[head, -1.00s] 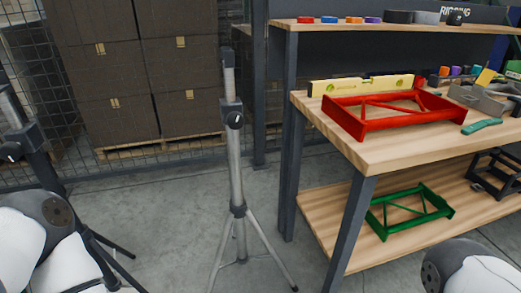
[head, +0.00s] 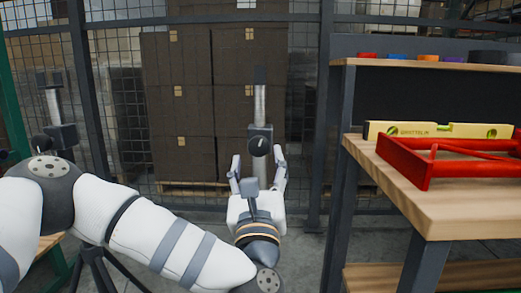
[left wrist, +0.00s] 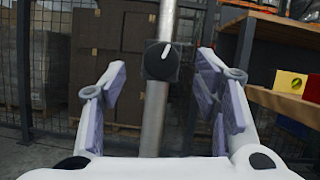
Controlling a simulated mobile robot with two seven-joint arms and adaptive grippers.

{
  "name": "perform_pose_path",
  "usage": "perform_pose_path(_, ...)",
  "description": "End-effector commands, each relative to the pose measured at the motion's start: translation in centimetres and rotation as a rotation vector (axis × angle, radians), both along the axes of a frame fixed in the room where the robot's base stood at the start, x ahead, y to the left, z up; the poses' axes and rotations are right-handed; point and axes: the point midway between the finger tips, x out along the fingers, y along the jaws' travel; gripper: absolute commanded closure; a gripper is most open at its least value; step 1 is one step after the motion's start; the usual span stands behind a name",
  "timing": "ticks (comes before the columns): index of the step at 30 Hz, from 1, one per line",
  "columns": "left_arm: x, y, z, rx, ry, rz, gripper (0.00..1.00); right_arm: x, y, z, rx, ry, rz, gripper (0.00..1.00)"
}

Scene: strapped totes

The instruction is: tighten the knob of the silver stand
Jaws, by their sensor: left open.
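The silver stand (head: 260,104) stands upright ahead of me, in front of the mesh fence. Its black knob (head: 259,146) with a white pointer mark sits on a dark collar on the pole. My left gripper (head: 258,166) is open, its two fingers apart to either side of the pole just below the knob. In the left wrist view the knob (left wrist: 161,60) is centred beyond the fingertips, and its mark tilts to the upper right. The fingers do not touch it. The stand's lower part is hidden behind my left gripper. My right gripper is not in view.
A workbench (head: 450,205) stands at the right with a red frame (head: 425,170) and a yellow level (head: 440,130). Another dark stand (head: 62,135) is at the left, partly behind my left arm. Stacked boxes (head: 190,125) stand behind the fence.

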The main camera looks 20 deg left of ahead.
Motion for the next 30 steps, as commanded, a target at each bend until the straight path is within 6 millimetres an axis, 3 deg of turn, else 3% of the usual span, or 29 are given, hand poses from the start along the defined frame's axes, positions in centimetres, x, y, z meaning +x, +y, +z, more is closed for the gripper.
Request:
perform_pose_path(3,2.5,0.9,1.0,0.001,-0.001,0.003,0.44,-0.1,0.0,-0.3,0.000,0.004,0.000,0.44)
perform_pose_path(7,4.4,1.5,1.7,0.001,0.001,-0.001,0.44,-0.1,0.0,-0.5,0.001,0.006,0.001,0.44)
perform_pose_path(18,5.3,1.8,2.1,0.002,0.004,-0.003,0.44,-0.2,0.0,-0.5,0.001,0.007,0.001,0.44)
perform_pose_path(25,5.3,1.7,2.1,0.002,0.004,-0.003,0.93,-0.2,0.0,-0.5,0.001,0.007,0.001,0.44)
perform_pose_path(30,5.3,1.7,2.1,0.005,0.005,-0.002,0.93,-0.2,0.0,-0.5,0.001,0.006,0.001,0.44)
